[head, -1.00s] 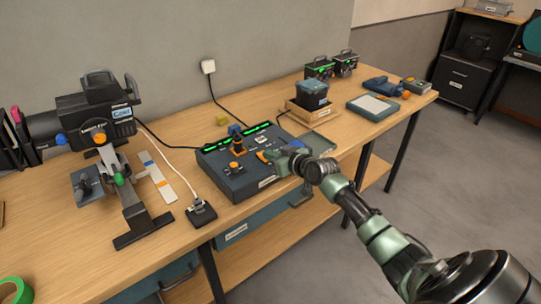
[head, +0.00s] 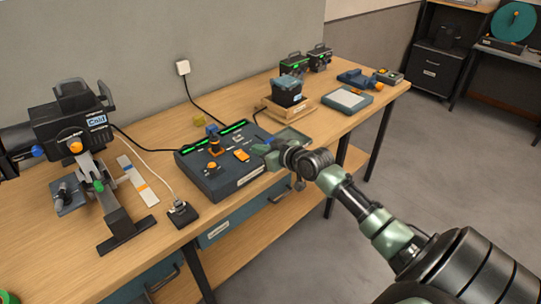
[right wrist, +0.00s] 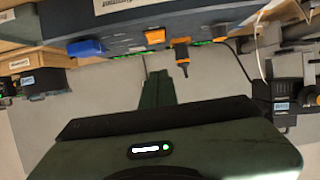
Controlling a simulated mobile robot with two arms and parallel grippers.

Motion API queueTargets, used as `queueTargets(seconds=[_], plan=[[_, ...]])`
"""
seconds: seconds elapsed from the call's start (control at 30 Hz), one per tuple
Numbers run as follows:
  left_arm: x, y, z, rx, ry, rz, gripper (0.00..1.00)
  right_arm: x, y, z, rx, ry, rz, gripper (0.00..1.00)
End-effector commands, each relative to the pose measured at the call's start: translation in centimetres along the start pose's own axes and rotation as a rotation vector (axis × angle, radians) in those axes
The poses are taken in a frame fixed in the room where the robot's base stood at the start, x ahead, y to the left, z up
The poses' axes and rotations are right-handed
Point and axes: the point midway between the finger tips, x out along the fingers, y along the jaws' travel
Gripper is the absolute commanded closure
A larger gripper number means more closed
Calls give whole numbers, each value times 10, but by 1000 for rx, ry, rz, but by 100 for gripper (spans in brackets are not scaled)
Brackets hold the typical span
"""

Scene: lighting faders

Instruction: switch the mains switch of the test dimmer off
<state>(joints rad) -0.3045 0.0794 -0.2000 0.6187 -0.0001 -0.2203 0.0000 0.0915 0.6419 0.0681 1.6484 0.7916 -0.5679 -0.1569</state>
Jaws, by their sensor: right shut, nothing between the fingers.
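A dark grey-blue control console (head: 190,163) with lit green strips, which looks like the test dimmer, sits on the wooden bench. It carries an orange knob (head: 212,166), an upright orange-and-dark part (head: 214,149) and an orange block (head: 241,155) near its right end. I cannot tell which part is the mains switch or how it is set. My right gripper (head: 262,148) is shut and empty at the console's right end; contact is unclear. In the right wrist view the console (right wrist: 215,18) shows along the top, with a blue block (right wrist: 85,47) and an orange knob (right wrist: 155,36).
A camera-like device on a stand (head: 72,125) and a small black box (head: 181,212) are on the left. Behind my right gripper are a dark block on a wooden base (head: 287,92) and a pale-topped pad (head: 347,101).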

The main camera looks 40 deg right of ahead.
Motion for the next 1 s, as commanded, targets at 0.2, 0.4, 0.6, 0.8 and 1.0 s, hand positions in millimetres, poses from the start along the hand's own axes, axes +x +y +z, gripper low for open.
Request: queueTargets(seconds=[0.2, 0.4, 0.6, 0.8, 1.0], plan=[[10, -1, -4, 0, 6, -2, 64, -34, 0, 11, -1, 0, 0, 100], [12, -2, -6, 0, 8, -2, 64, -46, 0, 12, 0, 1, 0, 100], [12, -1, -5, 0, 7, -2, 64, -48, 0, 11, 1, 2, 0, 100], [12, -1, -5, 0, 7, -2, 64, -48, 0, 11, 1, 1, -1, 100], [12, -1, -4, 0, 6, -1, 64, -47, 0, 12, 2, 0, 0, 100]])
